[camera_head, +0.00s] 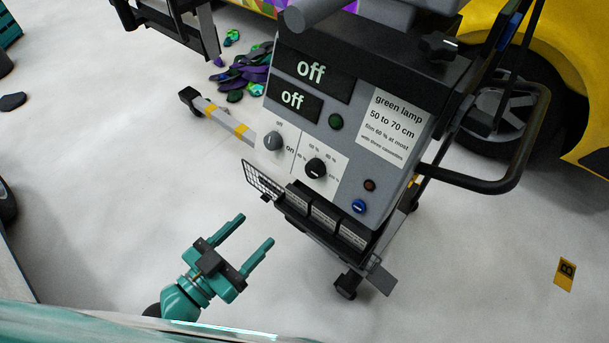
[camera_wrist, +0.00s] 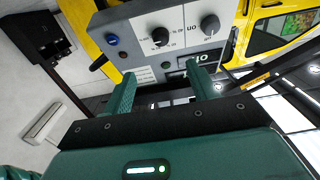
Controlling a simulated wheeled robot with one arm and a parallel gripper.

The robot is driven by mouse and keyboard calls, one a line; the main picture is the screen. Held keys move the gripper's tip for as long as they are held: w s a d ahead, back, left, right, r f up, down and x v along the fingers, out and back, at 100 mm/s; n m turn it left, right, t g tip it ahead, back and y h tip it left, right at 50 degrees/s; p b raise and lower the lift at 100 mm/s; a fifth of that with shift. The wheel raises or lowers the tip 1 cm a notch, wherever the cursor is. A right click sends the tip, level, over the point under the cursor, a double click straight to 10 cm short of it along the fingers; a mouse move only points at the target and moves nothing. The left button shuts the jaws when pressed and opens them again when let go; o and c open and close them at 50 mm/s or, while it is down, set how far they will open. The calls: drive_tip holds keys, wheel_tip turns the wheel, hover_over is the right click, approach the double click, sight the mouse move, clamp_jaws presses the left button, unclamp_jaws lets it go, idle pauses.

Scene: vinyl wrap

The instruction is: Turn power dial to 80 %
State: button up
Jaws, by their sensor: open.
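The power dial (camera_head: 315,168) is a black round knob on the lower part of a grey control panel (camera_head: 345,112), with percent marks around it. It also shows in the wrist view (camera_wrist: 160,37). A grey on/off switch knob (camera_head: 273,141) sits left of it; it is at the right in the wrist view (camera_wrist: 209,25). Two black displays (camera_head: 311,70) read "off". My teal gripper (camera_head: 257,236) is open and empty, in front of and below the panel, apart from the dial. In the wrist view its fingers (camera_wrist: 157,90) point toward the panel.
A blue button (camera_head: 359,206) and a small brown-red one (camera_head: 369,185) sit right of the dial. A rack of labelled boxes (camera_head: 325,219) juts out below the panel. A black tube handle (camera_head: 500,180) is at the right. Purple and green scraps (camera_head: 240,75) lie behind.

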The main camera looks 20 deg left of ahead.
sight(311, 174)
drive_tip(key=x, duration=1.7)
drive_tip(key=c, duration=1)
drive_tip(key=shift+n, duration=0.3)
